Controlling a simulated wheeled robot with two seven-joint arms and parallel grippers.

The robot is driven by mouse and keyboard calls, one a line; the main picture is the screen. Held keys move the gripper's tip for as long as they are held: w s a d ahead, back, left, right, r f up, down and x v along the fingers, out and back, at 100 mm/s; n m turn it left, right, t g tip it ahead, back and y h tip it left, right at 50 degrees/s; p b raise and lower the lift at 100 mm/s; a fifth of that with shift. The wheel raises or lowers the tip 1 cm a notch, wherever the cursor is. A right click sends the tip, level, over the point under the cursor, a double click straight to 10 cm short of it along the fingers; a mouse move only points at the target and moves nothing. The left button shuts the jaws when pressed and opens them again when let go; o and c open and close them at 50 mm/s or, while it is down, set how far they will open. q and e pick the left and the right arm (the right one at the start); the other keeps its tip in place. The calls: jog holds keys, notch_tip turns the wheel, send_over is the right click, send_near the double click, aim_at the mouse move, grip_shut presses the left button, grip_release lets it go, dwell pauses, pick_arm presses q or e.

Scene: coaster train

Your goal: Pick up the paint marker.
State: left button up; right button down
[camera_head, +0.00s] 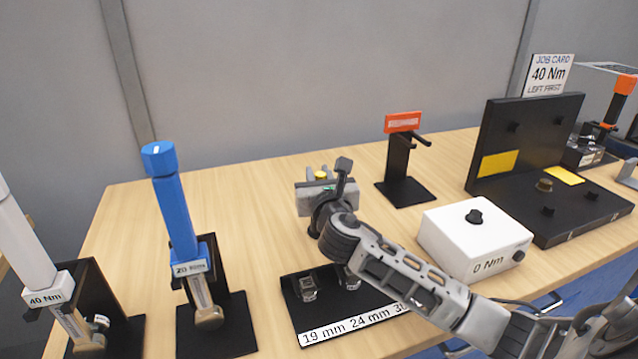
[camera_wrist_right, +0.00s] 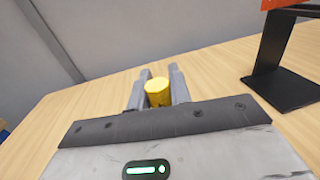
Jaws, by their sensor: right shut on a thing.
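The paint marker (camera_wrist_right: 158,93) shows as a yellow cylinder end between the fingers of my right gripper (camera_wrist_right: 160,88) in the right wrist view. In the head view the yellow marker (camera_head: 320,175) shows at the right gripper (camera_head: 322,172), above the middle of the table. The gripper is shut on it. The marker's lower part is hidden by the gripper. I cannot tell whether it touches the table. My left gripper is not in view.
A black socket tray (camera_head: 290,312) lies below my right arm. A blue wrench (camera_head: 174,210) and a white wrench (camera_head: 22,240) stand in holders at left. A black stand with a red sign (camera_head: 403,122) is behind. A white 0 Nm box (camera_head: 450,236) and black fixture (camera_head: 510,205) stand right.

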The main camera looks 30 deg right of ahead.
jog(key=shift+r, duration=0.55)
jog(key=s+a+r, duration=0.2)
jog(key=s+r, duration=0.3)
jog(key=s, duration=0.1)
jog(key=s+a+r+p, duration=0.1)
jog(key=s+a+r, duration=0.2)
jog(key=s+r, duration=0.3)
jog(key=shift+s+a+r, duration=0.3)
jog(key=shift+s, duration=0.1)
jog(key=c, duration=2.2)
grip_release()
